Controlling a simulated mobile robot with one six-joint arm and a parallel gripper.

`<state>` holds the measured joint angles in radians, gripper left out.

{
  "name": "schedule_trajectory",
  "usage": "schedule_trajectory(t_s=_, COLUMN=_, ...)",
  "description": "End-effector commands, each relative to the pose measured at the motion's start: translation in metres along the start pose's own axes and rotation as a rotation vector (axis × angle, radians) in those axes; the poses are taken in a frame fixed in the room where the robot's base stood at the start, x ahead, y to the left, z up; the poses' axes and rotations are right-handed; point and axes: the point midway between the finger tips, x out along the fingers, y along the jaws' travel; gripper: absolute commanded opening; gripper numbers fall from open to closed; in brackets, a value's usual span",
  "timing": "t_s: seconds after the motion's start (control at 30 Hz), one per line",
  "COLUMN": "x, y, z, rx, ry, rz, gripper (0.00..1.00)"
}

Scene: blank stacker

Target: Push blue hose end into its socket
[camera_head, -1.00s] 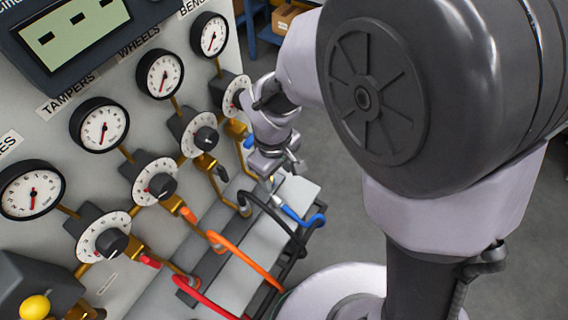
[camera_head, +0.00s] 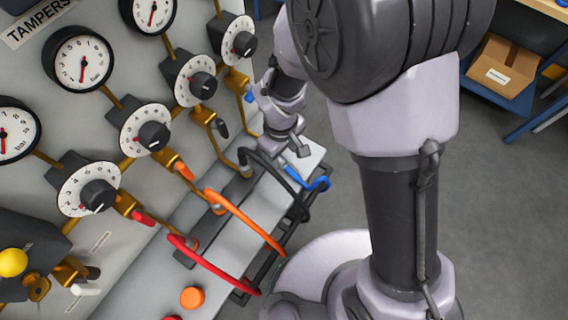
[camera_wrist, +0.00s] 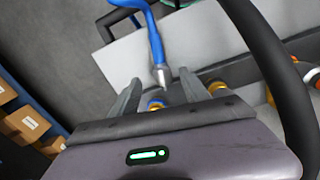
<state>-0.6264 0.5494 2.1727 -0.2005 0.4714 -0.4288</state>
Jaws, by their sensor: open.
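The blue hose (camera_head: 318,184) lies over the grey ledge in the head view, its end hidden there by my gripper (camera_head: 297,150). In the wrist view the blue hose (camera_wrist: 155,42) comes down from the top and ends in a silver metal tip (camera_wrist: 161,76). My gripper (camera_wrist: 161,90) is open, with one finger on each side of the line of the tip. I see no clear contact. A blue-marked fitting (camera_head: 249,97) on the panel shows beside my wrist in the head view. A brass fitting with a blue ring (camera_wrist: 155,104) shows between the fingers in the wrist view.
A black hose (camera_head: 272,164), an orange hose (camera_head: 243,217) and a red hose (camera_head: 205,263) arch beside my gripper. The black hose (camera_wrist: 275,70) curves close on the right in the wrist view. Dials and gauges fill the panel. Open floor lies at right.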

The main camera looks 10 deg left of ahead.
Motion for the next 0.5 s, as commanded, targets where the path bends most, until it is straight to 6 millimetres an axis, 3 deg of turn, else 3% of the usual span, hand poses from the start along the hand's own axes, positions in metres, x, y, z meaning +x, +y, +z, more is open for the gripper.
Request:
schedule_trajectory(t_s=0.13, x=0.011, y=-0.001, z=0.001, rx=-0.001, ry=-0.001, rz=-0.001, gripper=0.54)
schedule_trajectory(t_s=0.37, x=0.05, y=-0.004, z=0.003, rx=-0.001, ry=-0.002, rz=-0.001, gripper=0.54)
schedule_trajectory(t_s=0.5, x=0.053, y=-0.003, z=0.003, rx=0.0, ry=0.0, rz=-0.001, gripper=0.54)
